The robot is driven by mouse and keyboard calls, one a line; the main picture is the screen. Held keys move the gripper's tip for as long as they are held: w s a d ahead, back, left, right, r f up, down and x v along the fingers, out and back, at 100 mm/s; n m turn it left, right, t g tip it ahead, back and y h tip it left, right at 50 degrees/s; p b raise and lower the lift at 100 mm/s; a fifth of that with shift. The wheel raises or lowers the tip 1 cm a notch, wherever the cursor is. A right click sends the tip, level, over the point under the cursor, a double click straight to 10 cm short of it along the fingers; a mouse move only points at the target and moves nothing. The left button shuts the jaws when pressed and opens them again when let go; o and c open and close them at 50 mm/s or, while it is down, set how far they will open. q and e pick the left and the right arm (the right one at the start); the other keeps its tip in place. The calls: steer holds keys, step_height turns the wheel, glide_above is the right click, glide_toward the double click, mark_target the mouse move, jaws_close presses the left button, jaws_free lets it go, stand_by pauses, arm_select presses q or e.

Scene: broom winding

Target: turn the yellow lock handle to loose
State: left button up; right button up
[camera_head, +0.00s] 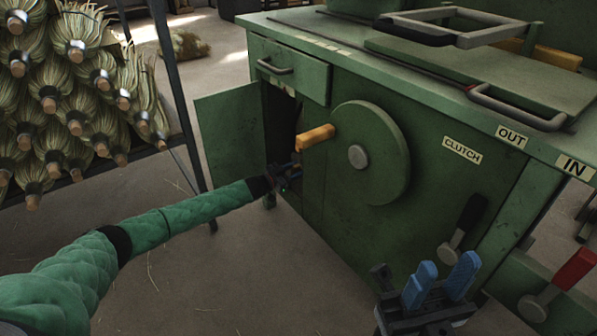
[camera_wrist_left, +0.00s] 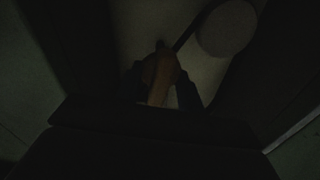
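A brownish-yellow handle (camera_wrist_left: 160,78) shows dimly in the left wrist view, in a dark space with a pale round disc (camera_wrist_left: 228,28) beyond it. My left gripper (camera_wrist_left: 162,92) has its dark fingers on either side of this handle; whether they press on it is too dark to tell. In the head view my left gripper (camera_head: 287,174) is at the open cabinet doorway, below the yellow knob (camera_head: 315,137) of the green wheel (camera_head: 375,150). That knob is apart from it. My right gripper (camera_head: 441,286) is open and empty at the lower right, blue fingers pointing up.
The green machine (camera_head: 420,230) has an open cabinet door (camera_head: 228,140) to the left of my left gripper. A black-handled clutch lever (camera_head: 464,226) and a red-handled lever (camera_head: 560,283) are near my right gripper. A rack of brooms (camera_head: 75,80) stands at left.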

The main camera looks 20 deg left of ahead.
arm_select(q)
steer(key=shift+w+d, duration=0.45)
steer(key=shift+w, duration=0.1)
steer(key=c, duration=0.6)
